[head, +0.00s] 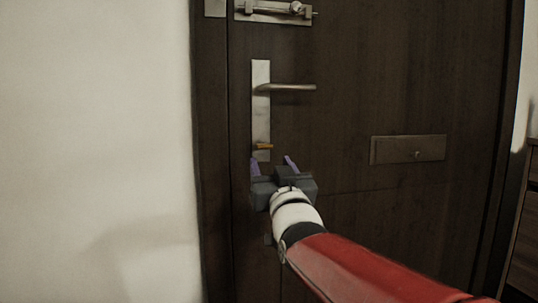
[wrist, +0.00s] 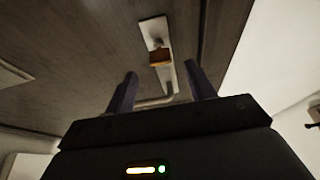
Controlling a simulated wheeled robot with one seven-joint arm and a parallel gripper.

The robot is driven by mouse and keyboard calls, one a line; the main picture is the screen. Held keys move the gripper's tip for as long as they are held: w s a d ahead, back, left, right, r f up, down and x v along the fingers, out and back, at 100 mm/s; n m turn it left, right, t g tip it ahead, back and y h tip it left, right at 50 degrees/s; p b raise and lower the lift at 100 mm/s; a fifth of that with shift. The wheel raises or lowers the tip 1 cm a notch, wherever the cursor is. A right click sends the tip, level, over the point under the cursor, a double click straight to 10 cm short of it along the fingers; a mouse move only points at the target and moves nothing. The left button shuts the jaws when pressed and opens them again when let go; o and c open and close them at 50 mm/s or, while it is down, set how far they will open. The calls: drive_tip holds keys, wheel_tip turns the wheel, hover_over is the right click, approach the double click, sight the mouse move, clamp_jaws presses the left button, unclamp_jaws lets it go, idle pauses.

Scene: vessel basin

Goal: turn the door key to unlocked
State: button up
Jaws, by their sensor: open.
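The door key (head: 264,146) is a small orange-brown piece in the lower part of a long metal lock plate (head: 261,110) on the dark door. Its bow looks roughly level in the head view. In the wrist view the key (wrist: 160,57) shows ahead of the fingers, on the pale plate (wrist: 153,30). My gripper (head: 272,162) is open and empty, with its two purple fingers apart just below the key in the head view. In the wrist view my gripper (wrist: 160,82) has nothing between its fingertips, and the key is beyond them. I see no contact.
A lever handle (head: 290,87) sticks out to the right above the key. A sliding bolt (head: 275,10) is at the top of the door (head: 360,80). A metal mail slot plate (head: 408,149) is at the right. A pale wall (head: 95,130) stands at the left.

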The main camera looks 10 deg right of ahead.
sight(266, 148)
drive_tip(key=shift+w+r, duration=0.2)
drive_tip(key=shift+r, duration=0.15)
drive_tip(key=p+x, duration=0.1)
drive_tip(key=x, duration=0.6)
drive_tip(key=shift+w+r, duration=0.2)
drive_tip(key=c, duration=1)
